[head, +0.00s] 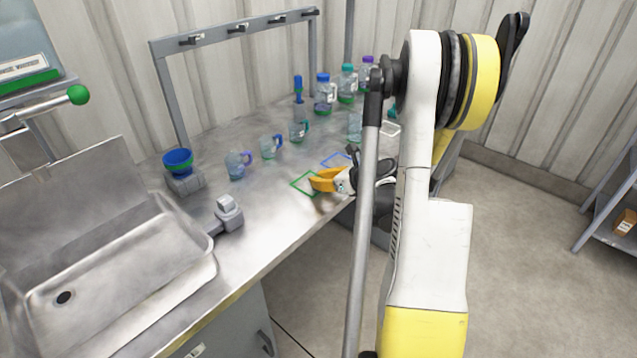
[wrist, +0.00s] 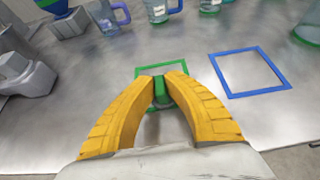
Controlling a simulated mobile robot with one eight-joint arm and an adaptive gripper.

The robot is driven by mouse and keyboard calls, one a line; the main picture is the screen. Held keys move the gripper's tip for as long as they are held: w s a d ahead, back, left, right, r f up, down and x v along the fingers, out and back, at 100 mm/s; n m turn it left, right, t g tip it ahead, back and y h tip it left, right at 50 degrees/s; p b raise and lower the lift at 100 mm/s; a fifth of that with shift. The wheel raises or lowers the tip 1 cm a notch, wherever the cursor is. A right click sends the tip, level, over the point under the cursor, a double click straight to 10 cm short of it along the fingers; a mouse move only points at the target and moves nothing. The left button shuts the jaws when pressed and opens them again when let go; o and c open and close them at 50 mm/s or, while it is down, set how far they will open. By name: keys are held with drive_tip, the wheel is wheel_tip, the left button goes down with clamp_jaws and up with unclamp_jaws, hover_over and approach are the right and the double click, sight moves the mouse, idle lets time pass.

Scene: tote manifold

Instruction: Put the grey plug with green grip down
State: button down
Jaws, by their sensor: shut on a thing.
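My gripper (wrist: 161,84) has yellow fingers shut on the green grip of the plug (wrist: 161,92). The plug's grey part is hard to make out below the fingers in the wrist view. The plug is at the green square outline (wrist: 147,70) marked on the steel bench; I cannot tell whether it touches the surface. In the head view my gripper (head: 318,180) is at the right side of the green outline (head: 299,187), and the plug is hidden by the fingers.
A blue square outline (wrist: 247,92) lies right of the green one. Several jugs, including one with a purple handle (head: 237,166), stand behind. A grey fixture (head: 229,213) and the sink (head: 125,265) are left. The bench's front edge is close.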

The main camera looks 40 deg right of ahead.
drive_tip(key=shift+r, duration=0.1)
drive_tip(key=c, duration=1.5)
unclamp_jaws()
